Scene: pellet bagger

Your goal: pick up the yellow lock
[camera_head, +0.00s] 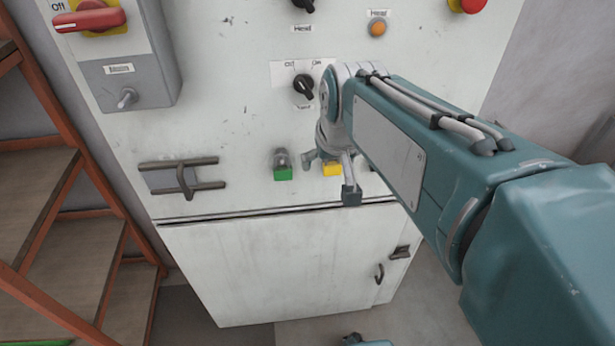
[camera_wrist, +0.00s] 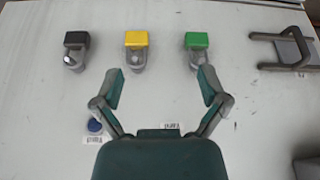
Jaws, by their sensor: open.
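The yellow lock (camera_head: 332,169) hangs on the white cabinet front in the head view, partly hidden by my gripper (camera_head: 332,178). In the wrist view the yellow lock (camera_wrist: 137,40) is in the upper middle, with its grey shackle towards my gripper (camera_wrist: 162,88). My gripper is open and empty. The lock lies beyond the fingertips, a little left of the middle between them. I cannot tell the exact gap between lock and fingers.
A green lock (camera_wrist: 197,41) and a black lock (camera_wrist: 76,41) flank the yellow one. A grey handle bracket (camera_head: 182,178) is on the cabinet (camera_head: 250,240). A rotary switch (camera_head: 303,85) sits above the locks. Orange-framed stairs (camera_head: 60,200) stand at the left.

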